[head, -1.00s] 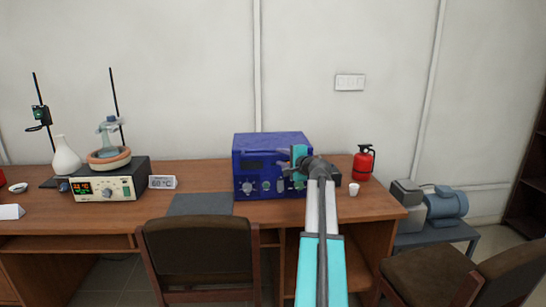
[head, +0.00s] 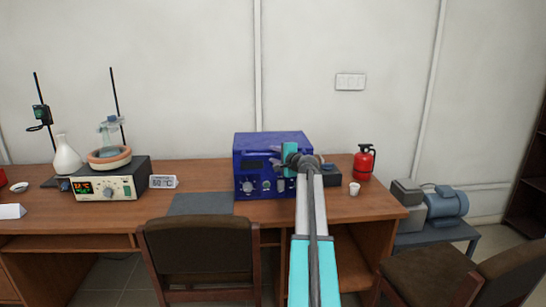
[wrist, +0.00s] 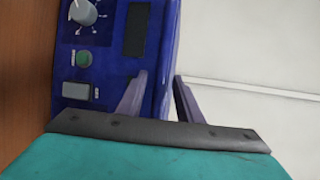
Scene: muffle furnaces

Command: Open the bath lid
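The bath is a blue box (head: 272,142) on the desk, with a dark display and knobs on its front. Its flat top looks closed; no separate lid edge can be made out. My gripper (head: 275,156) is in front of the box's upper right part and hides some of it. In the wrist view the box front (wrist: 100,60) fills the left side. My gripper's two fingers (wrist: 160,88) are apart there, one over the front panel and one past the box's top edge against the wall. I cannot tell whether either touches the box.
A red extinguisher (head: 364,162) and a white cup (head: 354,188) stand right of the box. A chair (head: 200,245) is in front of the desk (head: 330,208). A grey mat (head: 200,204) lies left of the box.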

